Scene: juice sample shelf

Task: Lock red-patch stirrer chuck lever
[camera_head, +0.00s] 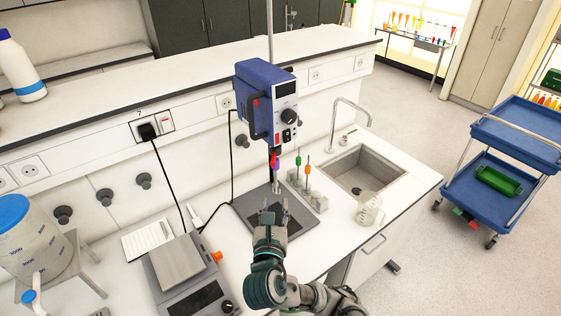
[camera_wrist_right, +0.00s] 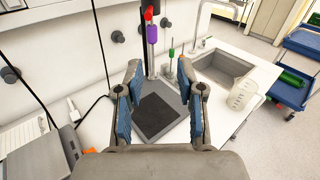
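The blue overhead stirrer (camera_head: 266,102) hangs on its upright rod above a dark base plate (camera_head: 292,226). Below its motor head is the chuck with a red patch (camera_head: 270,160); in the right wrist view the red part (camera_wrist_right: 148,13) shows at the top edge, with a purple part (camera_wrist_right: 152,34) under it. The lever is too small to make out surely. My right gripper (camera_head: 274,204) is below and in front of the chuck, pointing away over the base plate. In the right wrist view its two blue-padded fingers (camera_wrist_right: 160,95) stand wide apart with nothing between them. My left gripper is not in view.
Right of the stirrer, a small rack (camera_head: 313,200) holds green- and orange-handled tools. Beyond are a sink (camera_head: 365,172), a tap and a clear beaker (camera_head: 368,208). A balance (camera_head: 185,275) and a notepad (camera_head: 147,240) lie left. Black cables run down the wall.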

